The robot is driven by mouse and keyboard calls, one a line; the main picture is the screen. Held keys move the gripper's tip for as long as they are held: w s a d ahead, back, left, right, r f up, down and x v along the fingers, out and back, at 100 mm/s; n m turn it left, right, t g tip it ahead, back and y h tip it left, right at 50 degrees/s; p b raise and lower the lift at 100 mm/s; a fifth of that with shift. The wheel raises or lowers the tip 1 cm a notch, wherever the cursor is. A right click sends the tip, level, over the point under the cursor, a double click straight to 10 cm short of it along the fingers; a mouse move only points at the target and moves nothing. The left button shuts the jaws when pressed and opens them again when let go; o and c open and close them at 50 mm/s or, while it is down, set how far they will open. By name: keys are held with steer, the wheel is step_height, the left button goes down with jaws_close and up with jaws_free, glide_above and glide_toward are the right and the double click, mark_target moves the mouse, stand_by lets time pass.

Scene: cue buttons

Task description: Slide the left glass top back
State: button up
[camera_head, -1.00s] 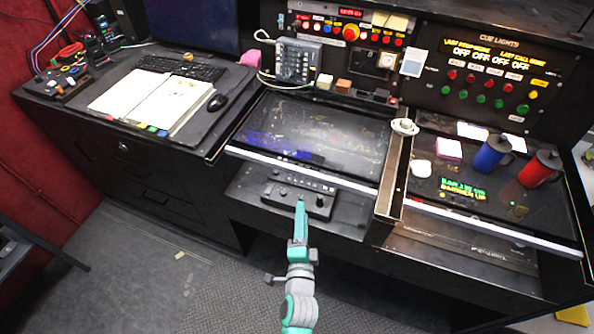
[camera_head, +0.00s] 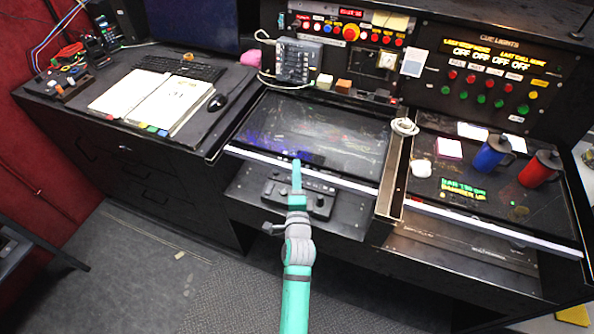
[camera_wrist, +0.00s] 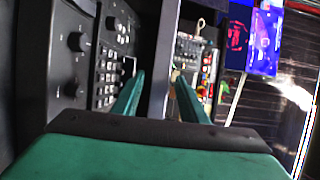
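The left glass top (camera_head: 330,135) is a dark, glossy pane in the middle of the desk. A pale front bar (camera_head: 340,179) runs along its near edge, above an open recess. My gripper (camera_head: 297,162) is at this bar, in front of the pane. I cannot tell whether it touches. In the wrist view, the two teal fingers (camera_wrist: 160,78) stand apart with a gap between them. A dark grey strip shows through the gap, and nothing is clearly held.
A black control box (camera_head: 308,200) with knobs sits in the recess below the bar. Blue (camera_head: 491,154) and red (camera_head: 540,168) mugs stand on the right top. A keypad box (camera_head: 298,60) stands behind the pane.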

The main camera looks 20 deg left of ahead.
steer(key=shift+x, duration=0.85)
